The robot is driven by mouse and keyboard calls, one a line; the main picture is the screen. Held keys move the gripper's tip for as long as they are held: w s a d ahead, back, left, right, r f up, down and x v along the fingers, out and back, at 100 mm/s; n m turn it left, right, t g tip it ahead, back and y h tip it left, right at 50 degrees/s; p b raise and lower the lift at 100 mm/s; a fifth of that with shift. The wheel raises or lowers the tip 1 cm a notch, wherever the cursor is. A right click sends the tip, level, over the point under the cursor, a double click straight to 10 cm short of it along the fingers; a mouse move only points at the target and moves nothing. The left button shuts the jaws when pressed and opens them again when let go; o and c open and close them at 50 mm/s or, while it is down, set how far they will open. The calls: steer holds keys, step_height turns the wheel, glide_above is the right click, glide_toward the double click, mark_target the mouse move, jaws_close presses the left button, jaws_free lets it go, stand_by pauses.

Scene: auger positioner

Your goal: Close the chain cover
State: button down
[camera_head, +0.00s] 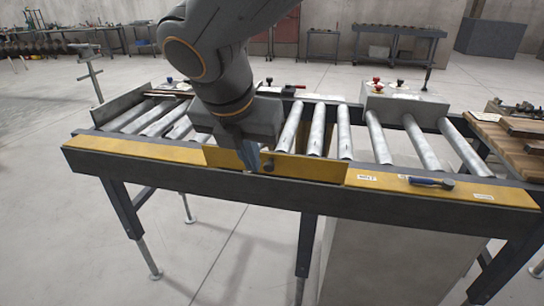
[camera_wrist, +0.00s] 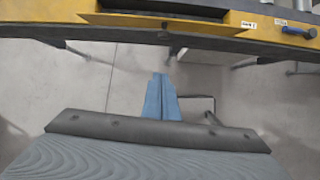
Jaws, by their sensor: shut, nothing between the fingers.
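The chain cover (camera_head: 310,168) is a yellow panel in the middle of the conveyor's yellow front rail. It looks tilted up from the rail, with its upper edge in front of the rollers; its exact angle is hard to tell. A dark knob (camera_head: 268,166) sits on its face. In the wrist view the cover (camera_wrist: 150,22) is at the top edge, beside a dark gap. My gripper (camera_head: 250,160) has blue fingers, shut and empty, and overlaps the cover left of the knob. In the wrist view the fingertips (camera_wrist: 160,76) point toward the rail, with floor behind them; contact is not visible.
A blue-handled tool (camera_head: 430,182) lies on the rail at the right. Metal rollers (camera_head: 315,130) run behind the cover. Boxes with red and black knobs (camera_head: 405,100) stand at the back. A wooden-topped table (camera_head: 510,140) is at the far right. Floor in front is clear.

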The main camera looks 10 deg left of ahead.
mark_target(270, 169)
steer(key=w+f+p, duration=0.2)
steer(key=w+f, duration=0.6)
steer(key=shift+d, duration=0.45)
steer(key=shift+a+r+p, duration=0.15)
steer(key=shift+r+p, duration=0.05)
steer(key=shift+p, duration=0.1)
